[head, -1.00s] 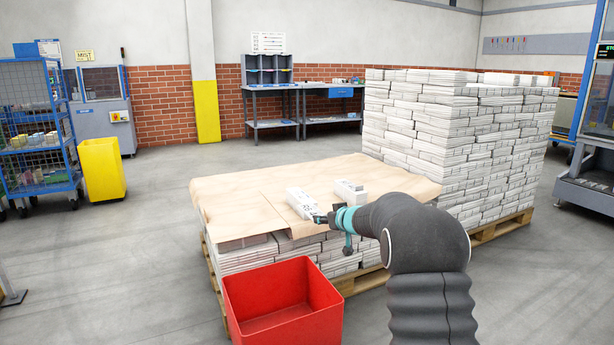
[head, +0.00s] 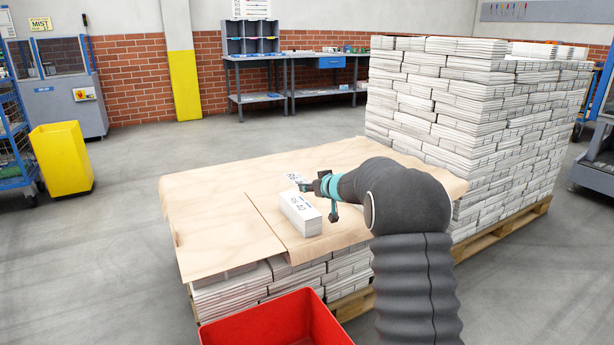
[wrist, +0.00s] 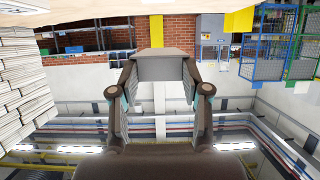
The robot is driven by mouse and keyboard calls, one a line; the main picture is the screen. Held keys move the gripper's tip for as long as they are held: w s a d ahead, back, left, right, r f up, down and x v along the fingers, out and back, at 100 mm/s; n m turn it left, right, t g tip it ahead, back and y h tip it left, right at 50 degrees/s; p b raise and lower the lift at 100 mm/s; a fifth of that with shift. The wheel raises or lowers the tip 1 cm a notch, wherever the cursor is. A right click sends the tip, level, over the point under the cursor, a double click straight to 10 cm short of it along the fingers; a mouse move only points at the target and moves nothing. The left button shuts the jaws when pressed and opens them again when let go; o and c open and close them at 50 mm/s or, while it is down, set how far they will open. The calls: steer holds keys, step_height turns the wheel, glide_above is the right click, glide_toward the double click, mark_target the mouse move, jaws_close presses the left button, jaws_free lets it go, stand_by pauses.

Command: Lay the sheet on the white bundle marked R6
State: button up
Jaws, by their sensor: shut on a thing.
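A white bundle (head: 300,214) with dark marks on its top lies on the brown-covered stack in the head view. The marks are small; I cannot surely read R6. My gripper (head: 304,187) is just above and beyond it, its jaws shut. A small white piece with dark print (head: 294,177) shows at the gripper's tip, apparently the sheet, partly hidden. Whether the sheet touches the bundle cannot be told.
Brown cover paper (head: 215,215) lies over the low stack, with free room left of the bundle. A red bin (head: 275,325) stands in front. A tall stack of white bundles (head: 470,120) rises at right. A yellow bin (head: 62,160) stands at left.

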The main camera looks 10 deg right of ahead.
mark_target(311, 215)
steer(key=shift+w+r, duration=0.1)
steer(key=shift+w, duration=0.25)
steer(key=shift+s+f+b, duration=0.15)
steer(key=shift+f+b, duration=2.1)
steer(key=shift+f, duration=1.7)
steer(key=shift+f+b, duration=0.3)
steer(key=shift+f, duration=0.3)
steer(key=o, duration=1)
steer(key=shift+c, duration=0.2)
